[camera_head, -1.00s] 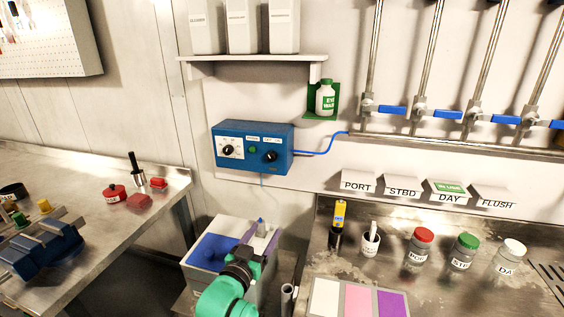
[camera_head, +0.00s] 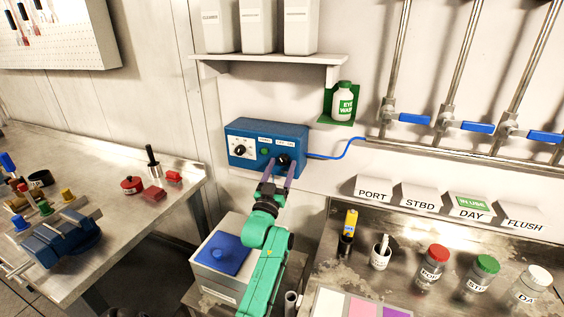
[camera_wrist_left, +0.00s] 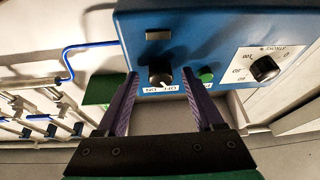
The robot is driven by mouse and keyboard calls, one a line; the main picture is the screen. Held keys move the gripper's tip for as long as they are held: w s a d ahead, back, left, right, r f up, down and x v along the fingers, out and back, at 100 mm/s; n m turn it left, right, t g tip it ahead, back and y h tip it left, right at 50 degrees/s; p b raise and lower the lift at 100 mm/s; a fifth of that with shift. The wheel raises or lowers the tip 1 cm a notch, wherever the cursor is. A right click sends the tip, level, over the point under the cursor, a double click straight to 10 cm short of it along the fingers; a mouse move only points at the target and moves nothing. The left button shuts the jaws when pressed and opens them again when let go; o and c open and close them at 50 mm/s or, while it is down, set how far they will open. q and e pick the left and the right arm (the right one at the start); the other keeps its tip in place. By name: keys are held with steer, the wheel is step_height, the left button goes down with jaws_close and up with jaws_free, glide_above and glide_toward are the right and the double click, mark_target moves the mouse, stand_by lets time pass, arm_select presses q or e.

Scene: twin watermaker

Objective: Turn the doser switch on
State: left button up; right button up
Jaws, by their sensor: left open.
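The blue doser box (camera_head: 252,136) is on the wall below the shelf. Its switch is a black knob (camera_head: 283,160) on the right of its front face, partly behind my fingers. In the left wrist view the knob (camera_wrist_left: 160,75) has an OFF/ON label beside it; I cannot tell surely which way it points. My left gripper (camera_head: 279,169) is open in front of the box, its purple fingers on either side of the knob, not closed on it. The fingertips are close to the box face; contact is unclear. My right gripper is not in view.
A green button (camera_wrist_left: 206,75) and a dial (camera_wrist_left: 264,69) are beside the switch. A blue hose (camera_head: 335,153) leaves the box on the right. A blue-lidded grey tank (camera_head: 213,284) stands below. The shelf (camera_head: 265,62) is above. Bottles stand on the right bench (camera_head: 405,255).

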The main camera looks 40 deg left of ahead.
arm_select(q)
steer(key=shift+w+a+r, duration=0.1)
steer(key=shift+w+r, duration=0.05)
steer(key=shift+w, duration=0.05)
steer(key=shift+s, duration=0.1)
jaws_close()
